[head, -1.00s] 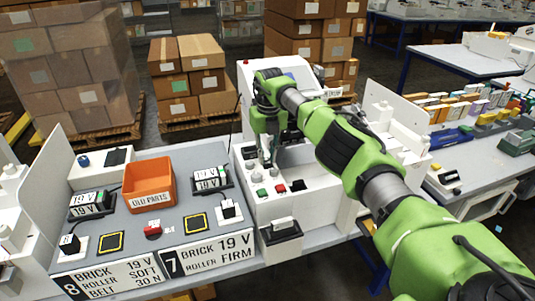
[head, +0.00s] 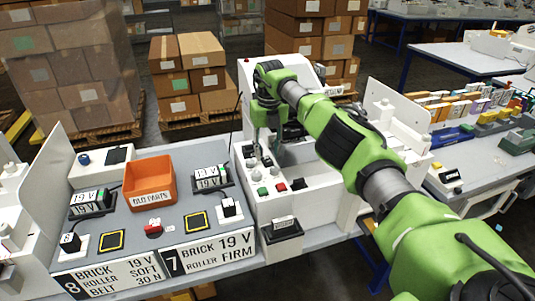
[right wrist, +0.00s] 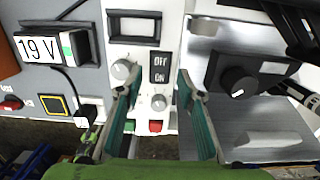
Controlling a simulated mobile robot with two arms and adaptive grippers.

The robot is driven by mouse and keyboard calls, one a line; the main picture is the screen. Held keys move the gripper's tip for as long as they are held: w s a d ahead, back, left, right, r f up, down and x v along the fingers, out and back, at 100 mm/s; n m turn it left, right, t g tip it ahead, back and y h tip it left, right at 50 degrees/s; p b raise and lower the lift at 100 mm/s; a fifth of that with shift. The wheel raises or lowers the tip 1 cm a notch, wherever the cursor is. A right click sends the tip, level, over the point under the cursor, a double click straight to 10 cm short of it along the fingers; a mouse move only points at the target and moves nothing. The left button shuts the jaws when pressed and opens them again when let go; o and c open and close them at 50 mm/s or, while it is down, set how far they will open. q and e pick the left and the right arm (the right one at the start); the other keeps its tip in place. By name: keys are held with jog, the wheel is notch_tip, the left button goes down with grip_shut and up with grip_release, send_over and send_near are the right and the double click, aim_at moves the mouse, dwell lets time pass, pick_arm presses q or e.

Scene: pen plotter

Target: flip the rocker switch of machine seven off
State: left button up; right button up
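Machine seven (head: 318,205) is a white unit to the right of the card marked 7 (head: 210,253). In the right wrist view, its black rocker switch (right wrist: 159,68) is marked OFF at the top and ON below. I cannot tell which side is pressed in. My right gripper (head: 266,150) is over the machine's control panel, and the switch is hidden or too small to make out in the head view. In the right wrist view, the gripper's teal fingers (right wrist: 160,92) are apart and empty, with the switch seen between them. My left gripper is not in view.
A pale knob (right wrist: 124,68) is left of the switch, and another (right wrist: 159,102) is below it. Green (head: 262,191) and red (head: 280,188) buttons are at the panel front. A dark round knob (right wrist: 238,82) is at right. An orange bin (head: 150,180) stands at left.

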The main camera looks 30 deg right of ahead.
aim_at(268, 161)
notch_tip(268, 161, up, 10)
jog(key=shift+s+r, duration=0.25)
jog(key=shift+s, duration=0.05)
jog(key=shift+a+f, duration=0.1)
dwell(0.4)
